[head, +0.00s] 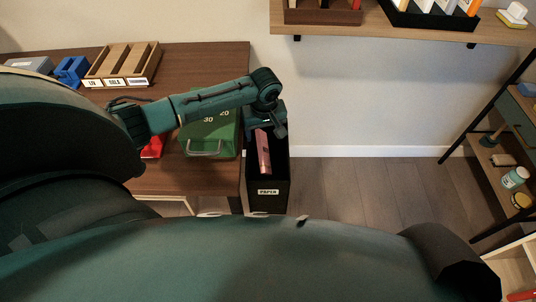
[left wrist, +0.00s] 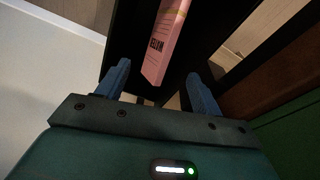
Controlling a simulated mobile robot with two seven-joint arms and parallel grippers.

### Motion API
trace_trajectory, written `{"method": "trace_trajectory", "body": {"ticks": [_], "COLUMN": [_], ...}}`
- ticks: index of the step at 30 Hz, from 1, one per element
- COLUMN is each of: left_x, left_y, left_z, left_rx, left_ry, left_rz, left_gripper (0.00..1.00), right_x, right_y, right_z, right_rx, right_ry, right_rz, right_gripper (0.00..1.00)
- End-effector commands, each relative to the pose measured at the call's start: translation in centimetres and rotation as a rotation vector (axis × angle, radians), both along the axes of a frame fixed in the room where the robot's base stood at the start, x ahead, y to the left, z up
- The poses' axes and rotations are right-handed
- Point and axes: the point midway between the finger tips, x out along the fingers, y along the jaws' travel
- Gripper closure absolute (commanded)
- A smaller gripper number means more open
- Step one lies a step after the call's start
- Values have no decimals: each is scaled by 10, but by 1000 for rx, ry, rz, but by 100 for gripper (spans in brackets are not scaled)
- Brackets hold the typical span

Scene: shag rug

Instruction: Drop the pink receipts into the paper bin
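The paper bin (head: 268,202) is a tall black box labelled PAPER, standing on the floor at the right end of the brown desk. A long pink receipt (head: 263,153) with dark print shows within the bin's opening; how deep it sits I cannot tell. In the left wrist view the pink receipt (left wrist: 168,38) lies beyond and between my blue fingers, touching neither. My left gripper (head: 268,130) is over the back of the bin, pointing down. Its fingers (left wrist: 160,85) are open and wide apart. My right gripper is not in view.
A green box (head: 211,135) with a handle stands on the desk (head: 200,62) close left of the bin. A red item (head: 152,148) and a wooden divided tray (head: 124,65) are also there. A wall shelf (head: 400,32) hangs above right. The floor (head: 350,185) right of the bin is clear.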

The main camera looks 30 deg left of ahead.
Motion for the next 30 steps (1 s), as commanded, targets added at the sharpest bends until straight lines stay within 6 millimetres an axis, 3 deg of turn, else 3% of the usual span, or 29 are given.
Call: {"method": "trace_trajectory", "body": {"ticks": [5, 19, 23, 30], "left_x": [0, -3, -3, -6], "left_y": [1, 3, 2, -5], "left_z": [0, 2, 19, 74], "left_rx": [2, 9, 8, 6], "left_ry": [2, 9, 5, -3], "left_rz": [1, 5, 4, 2], "left_gripper": [19, 19, 19, 19], "right_x": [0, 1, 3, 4], "right_y": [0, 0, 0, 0], "right_z": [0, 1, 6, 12], "right_rx": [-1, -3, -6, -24], "right_ry": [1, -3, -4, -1], "right_rz": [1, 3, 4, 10], "right_gripper": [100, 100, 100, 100]}}
